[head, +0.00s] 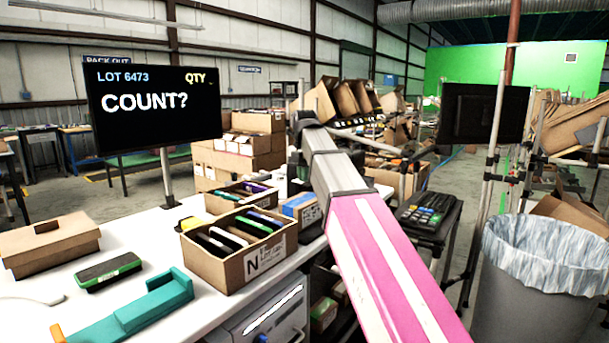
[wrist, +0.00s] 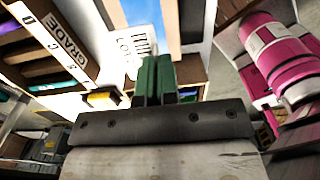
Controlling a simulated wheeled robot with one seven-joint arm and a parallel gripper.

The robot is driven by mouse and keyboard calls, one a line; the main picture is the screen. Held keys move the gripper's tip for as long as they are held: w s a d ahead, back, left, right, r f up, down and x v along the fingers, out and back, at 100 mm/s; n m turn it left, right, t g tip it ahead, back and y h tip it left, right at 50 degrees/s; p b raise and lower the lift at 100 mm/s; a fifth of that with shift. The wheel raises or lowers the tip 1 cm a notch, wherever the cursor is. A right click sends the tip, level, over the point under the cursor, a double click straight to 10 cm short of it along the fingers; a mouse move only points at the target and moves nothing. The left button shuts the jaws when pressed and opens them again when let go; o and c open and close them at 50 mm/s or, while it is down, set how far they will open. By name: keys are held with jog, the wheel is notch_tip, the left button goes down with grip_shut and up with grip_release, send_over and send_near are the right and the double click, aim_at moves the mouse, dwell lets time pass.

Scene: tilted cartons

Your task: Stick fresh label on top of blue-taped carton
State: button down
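The blue-taped carton (head: 300,205) stands on the white table behind the divided box, its blue tape on top. In the wrist view its blue tape (wrist: 142,12) runs between strips of brown cardboard. A white label (wrist: 130,45) with dark print lies across the view just beyond my fingertips. I cannot tell whether it is between the fingers or on the carton. My gripper's green fingers (wrist: 157,75) are close together, pointing towards the carton; whether they pinch anything thin is unclear. In the head view my arm and the gripper's dark body hide the fingertips.
A divided box (head: 235,262) marked N holds several coloured items. A brown lidded box (head: 50,243), a green-and-black device (head: 108,271) and a teal tool (head: 140,308) lie to the left. A screen (head: 155,110) stands behind. A lined bin (head: 535,290) is at right.

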aim_at(304, 201)
jog(key=shift+f, duration=3.3)
jog(key=shift+f, duration=0.2)
jog(key=c, duration=1.3)
grip_release()
notch_tip(304, 201, up, 11)
jog(key=shift+f, duration=0.1)
